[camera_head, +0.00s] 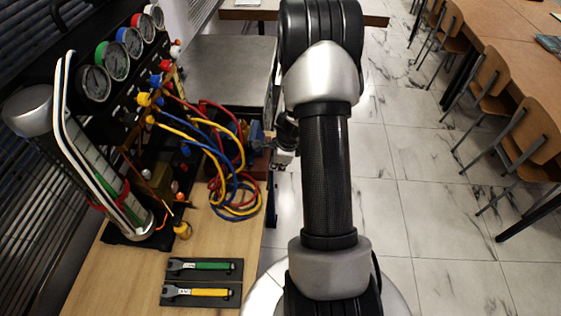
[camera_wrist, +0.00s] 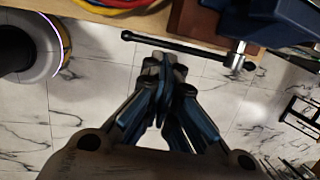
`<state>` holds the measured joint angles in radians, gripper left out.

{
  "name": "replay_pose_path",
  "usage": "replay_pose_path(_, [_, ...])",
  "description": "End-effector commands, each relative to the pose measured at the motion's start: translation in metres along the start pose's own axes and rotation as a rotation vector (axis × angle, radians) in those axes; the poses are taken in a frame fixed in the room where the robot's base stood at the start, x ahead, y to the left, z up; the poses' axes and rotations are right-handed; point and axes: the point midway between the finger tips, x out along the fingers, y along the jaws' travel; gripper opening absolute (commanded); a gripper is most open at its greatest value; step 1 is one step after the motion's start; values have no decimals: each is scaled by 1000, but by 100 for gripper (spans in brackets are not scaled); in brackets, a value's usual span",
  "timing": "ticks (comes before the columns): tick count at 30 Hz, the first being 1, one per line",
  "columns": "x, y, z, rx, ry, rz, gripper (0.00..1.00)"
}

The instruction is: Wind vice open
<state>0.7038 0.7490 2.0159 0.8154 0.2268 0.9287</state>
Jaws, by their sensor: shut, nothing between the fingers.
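The blue vice (camera_wrist: 285,22) is at the top right of the wrist view, beside the bench edge. Its black handle bar (camera_wrist: 185,45) runs sideways across the upper middle, with a silver screw end (camera_wrist: 236,60) at its right. In the head view the vice (camera_head: 258,135) shows only in part, between the coiled hoses and my arm. My gripper (camera_wrist: 163,62) is shut and empty, with its fingertips together just below the handle bar in the picture. I cannot tell whether they touch the bar. In the head view my arm hides most of the gripper (camera_head: 284,155).
A gauge rig (camera_head: 120,75) with several dials and coiled red, blue and yellow hoses (camera_head: 235,195) stands on the wooden bench (camera_head: 120,280). Green-handled (camera_head: 205,266) and yellow-handled (camera_head: 200,292) tools lie at its front. Chairs (camera_head: 535,140) stand at the right; the tiled floor between is clear.

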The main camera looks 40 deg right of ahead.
Motion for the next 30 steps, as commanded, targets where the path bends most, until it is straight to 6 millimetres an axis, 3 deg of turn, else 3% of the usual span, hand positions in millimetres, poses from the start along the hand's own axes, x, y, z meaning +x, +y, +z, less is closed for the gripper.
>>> replay_pose_path(1, [15, 1, -1, 1, 1, 1, 0])
replay_pose_path(3, [27, 1, -1, -1, 1, 0, 0])
replay_pose_path(9, [48, 0, 0, -1, 1, 0, 0])
replay_pose_path(30, [56, -3, 2, -4, 1, -13, 0])
